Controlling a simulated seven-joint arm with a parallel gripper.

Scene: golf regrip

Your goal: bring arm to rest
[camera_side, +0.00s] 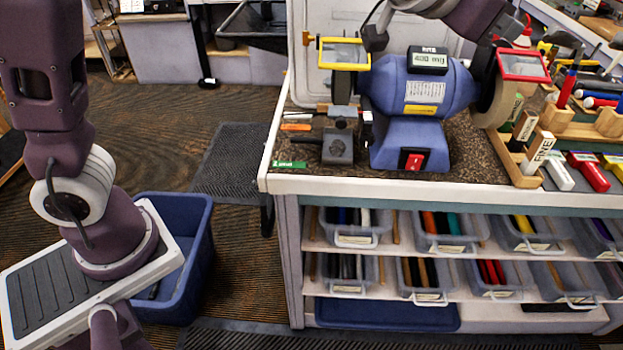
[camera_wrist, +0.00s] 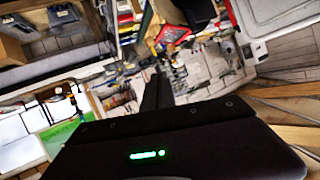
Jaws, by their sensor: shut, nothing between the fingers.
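My gripper (camera_wrist: 156,78) shows in the wrist view as a dark narrow pair of fingers, shut and empty, beyond a black housing with a green light. In the side view, part of my arm (camera_side: 480,14) enters at the top right, above the bench grinder; the picture's top edge cuts it off.
A blue bench grinder (camera_side: 418,88) stands on the workbench (camera_side: 400,183), close below my arm. Wooden blocks (camera_side: 522,128) and colored tools (camera_side: 590,170) crowd the bench's right side. Bins (camera_side: 352,226) fill the shelves below. A blue tub (camera_side: 195,250) stands on the floor left of the bench.

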